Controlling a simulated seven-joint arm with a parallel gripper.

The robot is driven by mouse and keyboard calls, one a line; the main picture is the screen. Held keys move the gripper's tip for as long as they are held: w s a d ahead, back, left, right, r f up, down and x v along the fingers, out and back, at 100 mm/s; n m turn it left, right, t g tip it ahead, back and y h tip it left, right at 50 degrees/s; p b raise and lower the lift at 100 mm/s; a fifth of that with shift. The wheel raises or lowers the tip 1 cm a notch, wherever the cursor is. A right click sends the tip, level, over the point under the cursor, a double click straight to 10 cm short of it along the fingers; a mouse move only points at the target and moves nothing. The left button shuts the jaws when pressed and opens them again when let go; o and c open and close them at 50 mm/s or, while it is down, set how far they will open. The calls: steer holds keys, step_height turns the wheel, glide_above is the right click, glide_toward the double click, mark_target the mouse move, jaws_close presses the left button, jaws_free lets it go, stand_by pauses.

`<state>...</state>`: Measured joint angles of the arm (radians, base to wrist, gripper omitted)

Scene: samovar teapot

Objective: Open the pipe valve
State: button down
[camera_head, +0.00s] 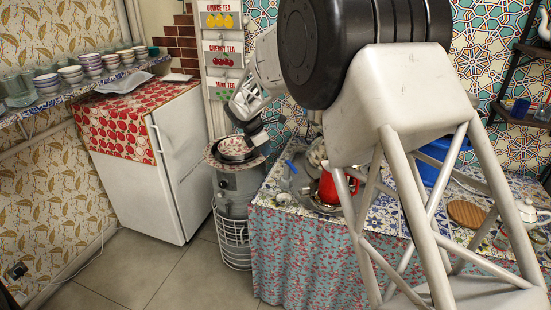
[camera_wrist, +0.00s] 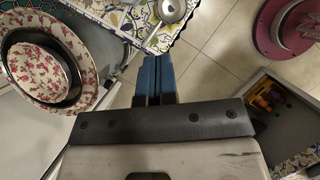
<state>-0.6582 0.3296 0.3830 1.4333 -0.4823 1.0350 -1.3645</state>
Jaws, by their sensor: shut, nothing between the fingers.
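My gripper (camera_wrist: 155,78) shows in the wrist view with its two blue fingers together and nothing between them. In the head view its dark end (camera_head: 256,133) is above and at the right side of the grey cylindrical samovar (camera_head: 238,188). Patterned bowls or dishes (camera_head: 233,149) sit on the samovar's top. In the wrist view a floral teapot or bowl (camera_wrist: 38,65) in a dark metal ring lies left of the fingers, apart from them. I cannot make out the pipe valve with certainty in either view. A small blue handle-like piece (camera_head: 290,166) shows on the table right of the samovar.
A white fridge (camera_head: 178,160) stands left of the samovar. The flowered table (camera_head: 300,225) at the right holds a red pot (camera_head: 327,188) and other dishes. A wire basket (camera_head: 232,240) is below the samovar. Tiled floor (camera_head: 150,270) in front is clear.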

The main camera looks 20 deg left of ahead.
steer(key=shift+s+a+f+t+h, duration=0.6)
steer(key=shift+f+t+h, duration=0.15)
steer(key=shift+h, duration=0.15)
steer(key=shift+s+a+f+t+h, duration=0.45)
steer(key=shift+a+f+t+h, duration=0.15)
steer(key=shift+f+t+h, duration=0.25)
steer(key=shift+r, duration=0.1)
glide_toward(292, 170)
steer(key=x, duration=0.7)
steer(key=shift+a, duration=0.2)
